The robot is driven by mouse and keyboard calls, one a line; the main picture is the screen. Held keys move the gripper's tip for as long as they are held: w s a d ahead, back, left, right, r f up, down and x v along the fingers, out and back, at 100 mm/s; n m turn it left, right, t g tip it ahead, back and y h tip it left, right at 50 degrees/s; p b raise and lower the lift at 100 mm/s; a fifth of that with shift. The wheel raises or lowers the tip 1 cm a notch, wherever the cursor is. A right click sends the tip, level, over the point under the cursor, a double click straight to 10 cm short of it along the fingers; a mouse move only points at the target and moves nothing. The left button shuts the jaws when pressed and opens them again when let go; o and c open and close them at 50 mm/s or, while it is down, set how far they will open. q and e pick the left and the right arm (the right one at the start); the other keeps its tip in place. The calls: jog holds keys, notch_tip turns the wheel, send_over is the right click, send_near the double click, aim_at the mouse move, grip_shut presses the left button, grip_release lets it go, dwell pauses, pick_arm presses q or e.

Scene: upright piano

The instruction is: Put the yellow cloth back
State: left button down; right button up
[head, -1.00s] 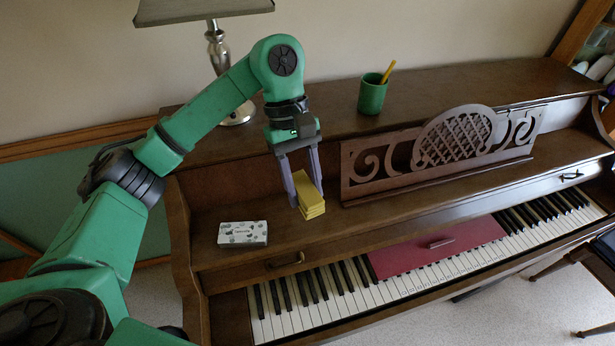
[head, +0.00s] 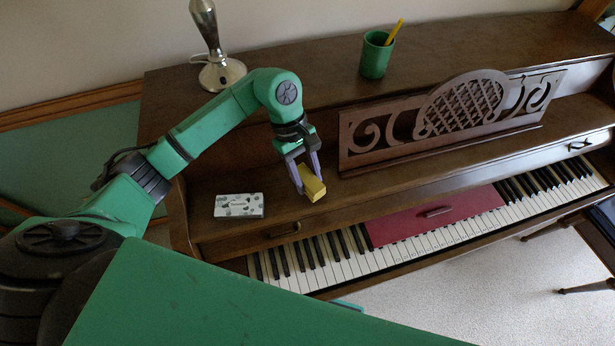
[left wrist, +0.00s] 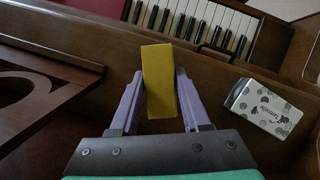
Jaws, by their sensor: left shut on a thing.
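The yellow cloth (head: 312,184) is a folded block. My left gripper (head: 304,172) is shut on it, above the piano's wooden shelf between the white patterned box and the carved music stand. In the left wrist view the cloth (left wrist: 159,80) sits between the two purple fingers (left wrist: 160,105), its far end toward the keys. I cannot tell whether the cloth touches the shelf. My right gripper is not in view.
A white patterned box (head: 239,205) lies on the shelf to the left. The carved music stand (head: 440,125) is to the right. A green cup (head: 376,54) with a yellow pencil and a lamp base (head: 218,70) stand on the piano top. A red cloth (head: 435,217) covers some keys (head: 340,258).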

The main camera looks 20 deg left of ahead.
pick_arm(q)
jog(key=shift+f, duration=1.25)
jog(key=shift+c, duration=1.8)
grip_release()
jog(key=shift+r, duration=0.1)
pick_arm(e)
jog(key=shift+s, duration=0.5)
